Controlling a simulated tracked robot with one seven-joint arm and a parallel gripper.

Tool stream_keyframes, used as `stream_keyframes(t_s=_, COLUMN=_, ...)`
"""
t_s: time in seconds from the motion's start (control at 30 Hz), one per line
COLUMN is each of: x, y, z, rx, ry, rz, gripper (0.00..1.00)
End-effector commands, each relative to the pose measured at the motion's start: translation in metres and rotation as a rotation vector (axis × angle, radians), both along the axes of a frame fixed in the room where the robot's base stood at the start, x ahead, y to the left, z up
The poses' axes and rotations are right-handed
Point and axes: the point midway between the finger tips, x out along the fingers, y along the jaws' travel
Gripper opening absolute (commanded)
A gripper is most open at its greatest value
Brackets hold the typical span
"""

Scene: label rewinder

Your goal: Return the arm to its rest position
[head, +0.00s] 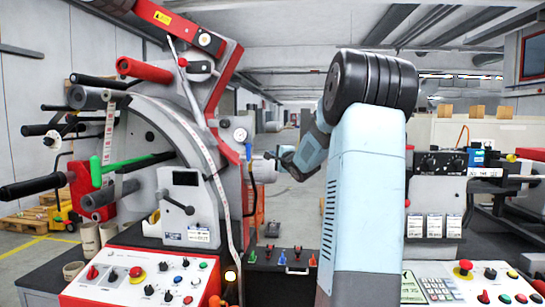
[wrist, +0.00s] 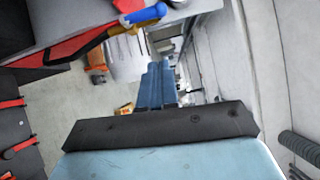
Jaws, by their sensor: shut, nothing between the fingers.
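My arm is folded in the middle of the head view, its light blue link upright with a dark ribbed joint on top. My gripper (head: 271,156) points left from the end of the arm, small in this view, and is shut with nothing in it. It is in the air beside the label rewinder (head: 180,140), near the gauges on its right side; I cannot tell whether it is clear of them. In the wrist view light blue and black parts fill the lower middle, and the fingertips are not clearly shown there.
A control panel (head: 140,278) with knobs and a red button stands at the lower left. A second panel with a keypad (head: 438,289) is at the lower right. Small coloured levers (head: 283,258) sit between them. A beige cabinet (head: 455,133) is behind on the right.

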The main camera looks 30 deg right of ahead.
Motion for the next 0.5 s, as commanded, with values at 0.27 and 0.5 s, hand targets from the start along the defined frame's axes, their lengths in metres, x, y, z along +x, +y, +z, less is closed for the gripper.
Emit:
stream_keyframes(t_s=0.27, x=0.000, y=0.000, z=0.000, rx=0.000, ry=0.000, rz=0.000, gripper=0.00)
stream_keyframes(t_s=0.5, x=0.000, y=0.017, z=0.001, rx=-0.057, ry=0.040, rz=-0.011, gripper=0.00)
